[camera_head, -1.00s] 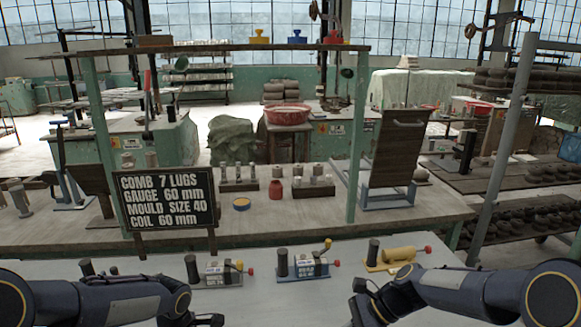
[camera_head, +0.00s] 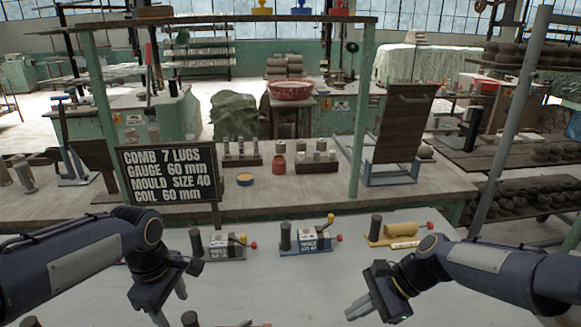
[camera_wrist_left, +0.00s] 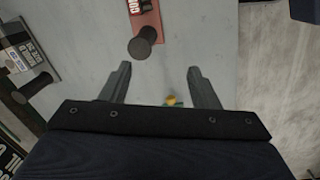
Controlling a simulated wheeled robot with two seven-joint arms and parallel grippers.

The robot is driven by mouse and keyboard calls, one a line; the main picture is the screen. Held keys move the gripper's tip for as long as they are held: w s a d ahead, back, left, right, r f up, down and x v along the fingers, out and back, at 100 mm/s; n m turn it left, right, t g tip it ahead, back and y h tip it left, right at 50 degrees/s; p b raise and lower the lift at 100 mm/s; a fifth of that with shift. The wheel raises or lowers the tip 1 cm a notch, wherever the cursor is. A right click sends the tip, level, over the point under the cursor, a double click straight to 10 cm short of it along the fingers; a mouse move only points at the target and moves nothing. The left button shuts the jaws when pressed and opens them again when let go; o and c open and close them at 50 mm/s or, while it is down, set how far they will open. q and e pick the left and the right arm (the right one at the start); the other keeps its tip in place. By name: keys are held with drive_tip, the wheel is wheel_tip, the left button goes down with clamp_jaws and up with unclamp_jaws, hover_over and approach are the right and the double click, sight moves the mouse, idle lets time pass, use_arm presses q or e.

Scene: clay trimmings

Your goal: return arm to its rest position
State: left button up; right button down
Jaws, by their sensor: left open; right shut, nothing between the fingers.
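My left gripper (camera_head: 172,305) hangs over the left part of the pale front table (camera_head: 290,285), pointing down. In the left wrist view my left gripper (camera_wrist_left: 157,78) has its two fingers wide apart with nothing between them. A salmon-coloured device with a dark knob (camera_wrist_left: 145,42) lies beyond its fingertips there. My right gripper (camera_head: 358,308) is low over the table to the right of centre, pointing left and down. Its fingers are together and nothing shows in them.
A dark cylinder (camera_head: 190,319) shows at the lower edge. The table's middle is clear.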

use_arm(q)
drive_tip(key=s+d+m+t+h, duration=0.3)
drive_tip(key=s+m, duration=1.1)
drive_tip(key=s, duration=0.5)
drive_tip(key=shift+r+t, duration=0.2)
drive_tip(key=shift+t, duration=0.7)
use_arm(e)
drive_tip(key=s+d+r+n+t+h, duration=0.1)
drive_tip(key=s+d+n, duration=0.1)
drive_tip(key=s+n, duration=0.2)
drive_tip(key=s+d+r+n+t+h, duration=0.2)
drive_tip(key=s+n, duration=0.2)
drive_tip(key=s, duration=0.6)
drive_tip(key=s+d+r+n+t+h, duration=0.1)
drive_tip(key=s+d+n+t, duration=0.1)
drive_tip(key=s+n, duration=0.3)
drive_tip(key=shift+s+d+r, duration=0.15)
drive_tip(key=shift+s+d, duration=0.15)
drive_tip(key=shift+s, duration=0.75)
